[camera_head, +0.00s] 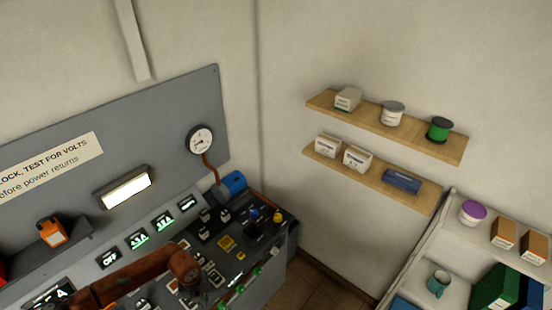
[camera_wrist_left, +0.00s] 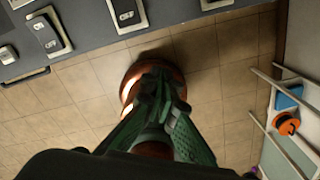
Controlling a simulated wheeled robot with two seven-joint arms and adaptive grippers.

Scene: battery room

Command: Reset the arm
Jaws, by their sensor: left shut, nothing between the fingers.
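My left arm (camera_head: 125,283) is rust-brown and comes in from the lower left in the head view. It reaches over the control desk, and its rounded joint (camera_head: 184,266) is above the switches. I cannot make out the fingers clearly in the head view. In the left wrist view my left gripper (camera_wrist_left: 158,85) has green fingers drawn together, with nothing between them. It points down over the tiled floor, with the edge of the desk at the top of the picture. A copper-coloured round part shows behind the fingers; I cannot tell what it belongs to. My right gripper is out of view.
The control desk (camera_head: 236,244) carries switches, lit displays and a blue cylinder (camera_head: 234,183). A gauge (camera_head: 200,140) hangs on the grey back panel. Two wooden wall shelves (camera_head: 420,143) and a white rack (camera_head: 455,255) hold goods at right. Tiled floor (camera_wrist_left: 225,75) lies open below.

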